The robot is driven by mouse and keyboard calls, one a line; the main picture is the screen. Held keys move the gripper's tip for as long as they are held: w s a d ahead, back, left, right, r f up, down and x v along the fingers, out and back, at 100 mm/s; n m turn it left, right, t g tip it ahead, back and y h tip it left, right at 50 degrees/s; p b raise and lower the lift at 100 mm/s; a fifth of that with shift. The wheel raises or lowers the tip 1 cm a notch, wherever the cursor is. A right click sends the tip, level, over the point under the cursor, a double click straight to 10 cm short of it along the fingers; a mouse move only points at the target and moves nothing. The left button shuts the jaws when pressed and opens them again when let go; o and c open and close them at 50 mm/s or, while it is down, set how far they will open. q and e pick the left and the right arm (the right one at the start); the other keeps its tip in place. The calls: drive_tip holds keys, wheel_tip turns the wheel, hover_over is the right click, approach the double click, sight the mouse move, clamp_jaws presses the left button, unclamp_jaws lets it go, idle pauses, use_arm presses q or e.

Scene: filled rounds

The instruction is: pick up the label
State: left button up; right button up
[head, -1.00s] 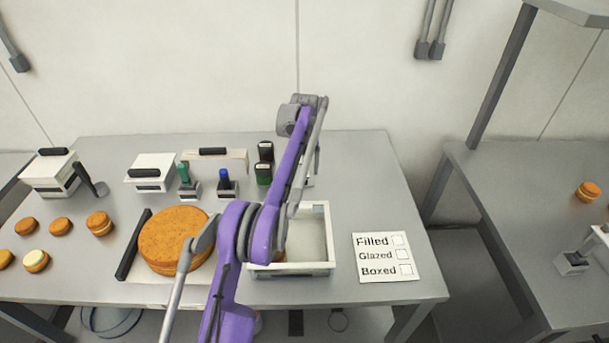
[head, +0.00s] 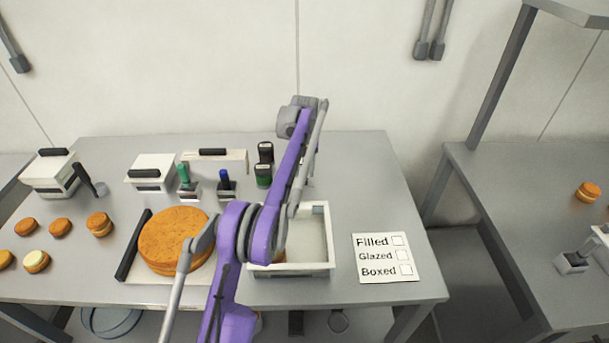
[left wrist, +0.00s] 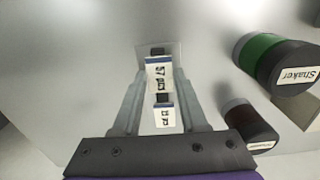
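Two small white labels with dark top edges stand in line between my left fingers in the left wrist view. The farther label (left wrist: 159,76) reads "57 pcs"; the print on the nearer label (left wrist: 164,116) is hard to read. My left gripper (left wrist: 160,78) is open, one finger on each side of the labels, with narrow gaps visible. In the head view my purple left arm reaches over the table's back part and hides the gripper and most of the labels. My right gripper is in neither view.
A white crate (head: 290,269), a large round cake (head: 172,238) and a checklist card (head: 382,258) lie nearer the front. Stamps (head: 226,186) stand farther left.

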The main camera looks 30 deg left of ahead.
use_arm(q)
drive_tip(key=c, duration=0.3)
drive_tip(key=shift+r, duration=0.1)
